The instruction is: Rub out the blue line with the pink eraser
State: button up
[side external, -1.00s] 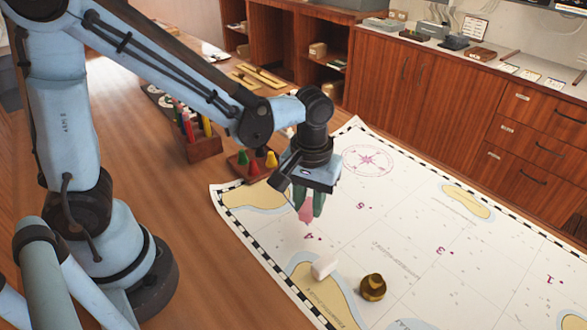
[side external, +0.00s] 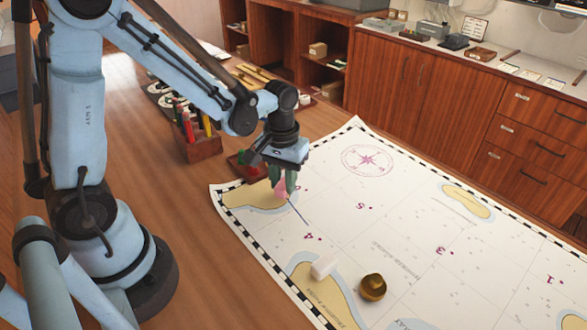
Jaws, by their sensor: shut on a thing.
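My gripper (side external: 284,184) is shut on the pink eraser (side external: 280,190), over the tan land patch near the left corner of the chart (side external: 405,200). The eraser's lower end is at or just above the paper; I cannot tell if it touches. A thin dark blue line (side external: 299,212) runs on the chart from beside the eraser down to the right, toward the number 4. Its upper left end is close to the gripper fingers, which partly hide the eraser.
A white block (side external: 323,266) and a brass weight (side external: 372,287) stand on the chart's near part. A wooden holder (side external: 200,145) with coloured pens stands left of the chart. A small rack (side external: 242,166) is just behind my gripper. The chart's right side is clear.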

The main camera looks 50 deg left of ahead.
send_near(308, 227)
jog(key=shift+f, duration=2.65)
jog(key=shift+f, duration=0.4)
dwell(4.4)
